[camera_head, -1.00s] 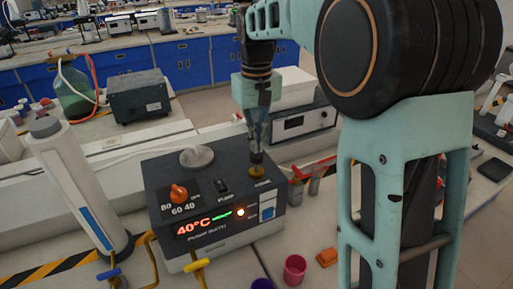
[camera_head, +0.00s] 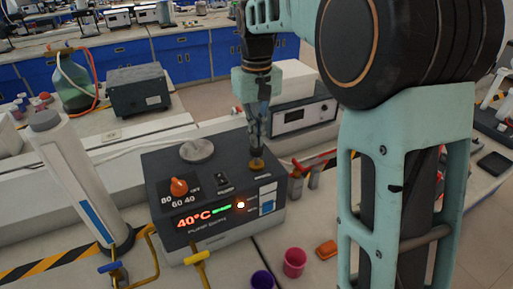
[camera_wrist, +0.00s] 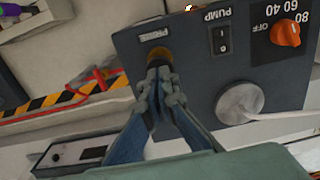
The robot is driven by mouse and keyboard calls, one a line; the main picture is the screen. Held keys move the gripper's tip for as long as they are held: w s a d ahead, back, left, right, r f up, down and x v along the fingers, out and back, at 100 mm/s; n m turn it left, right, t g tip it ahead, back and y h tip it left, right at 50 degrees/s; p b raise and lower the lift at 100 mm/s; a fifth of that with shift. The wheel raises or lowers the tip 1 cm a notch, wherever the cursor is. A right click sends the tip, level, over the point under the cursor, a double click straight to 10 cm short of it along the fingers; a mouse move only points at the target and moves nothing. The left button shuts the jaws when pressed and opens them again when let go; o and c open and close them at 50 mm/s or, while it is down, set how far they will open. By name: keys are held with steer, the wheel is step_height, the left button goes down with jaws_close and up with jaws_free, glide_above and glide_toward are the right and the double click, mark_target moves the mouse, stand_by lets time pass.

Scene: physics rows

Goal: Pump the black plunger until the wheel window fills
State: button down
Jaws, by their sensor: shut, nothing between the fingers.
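The grey pump bath box (camera_head: 185,235) stands on the bench with a lit "40°C" display (camera_head: 194,219). A round brass-coloured cap (camera_head: 257,166) sits at the top right of the box, beside a label that seems to read "PRIME" in the wrist view. No black plunger is distinct there; the fingers hide part of the cap (camera_wrist: 158,54). My gripper (camera_head: 256,158) is shut and empty, pointing down at the cap. Its tips (camera_wrist: 158,68) look touching or just above it; I cannot tell which. A small white-and-blue window (camera_head: 267,203) is on the front right; its fill is unclear.
An orange knob (camera_head: 179,187), a pump switch (camera_head: 223,181) and a grey round lid (camera_head: 197,150) are on the box top. A white cylinder (camera_head: 72,180) stands left. Pink (camera_head: 293,262) and purple (camera_head: 262,279) cups stand in front. Yellow-and-blue valves are at front left.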

steer(key=shift+f+b, duration=0.9)
steer(key=shift+f, duration=0.7)
steer(key=shift+r, duration=0.1)
steer(key=shift+r+p, duration=1.95)
steer(key=shift+r, duration=0.05)
steer(key=shift+r+p, duration=2.2)
steer(key=shift+r, duration=0.3)
